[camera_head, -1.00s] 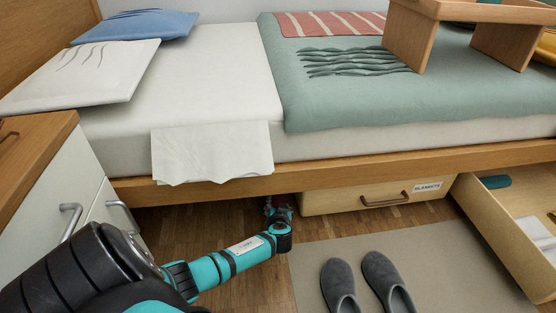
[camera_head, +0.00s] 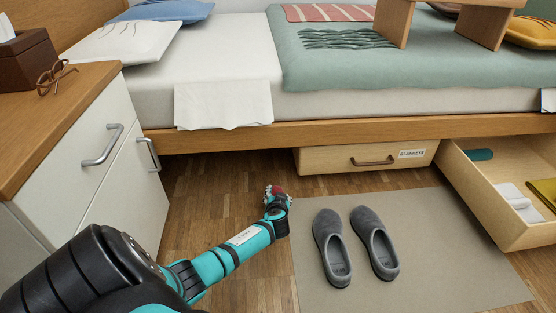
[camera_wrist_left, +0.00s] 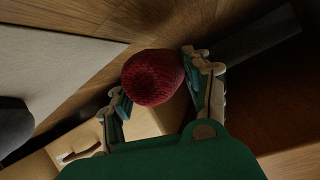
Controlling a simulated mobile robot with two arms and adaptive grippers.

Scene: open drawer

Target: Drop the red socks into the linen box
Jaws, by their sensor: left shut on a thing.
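The red socks (camera_wrist_left: 153,77) are a rolled, dark red knitted ball between the two fingers of my left gripper (camera_wrist_left: 160,88) in the left wrist view. The fingers are shut on it. In the head view my left gripper (camera_head: 277,195) is low over the wooden floor, in front of the bed, with a bit of red showing at its tip. An open wooden drawer box (camera_head: 484,204) stands out from under the bed at the right, with white, yellow and teal cloths in it. I cannot read a linen label on it. My right gripper is not in view.
A drawer labelled blankets (camera_head: 340,160) sits under the bed. Grey slippers (camera_head: 330,245) lie on a beige mat (camera_head: 440,260) between my left arm and the open drawer. A white nightstand (camera_head: 100,190) stands at the left. The bed's wooden rail (camera_head: 230,138) overhangs the floor.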

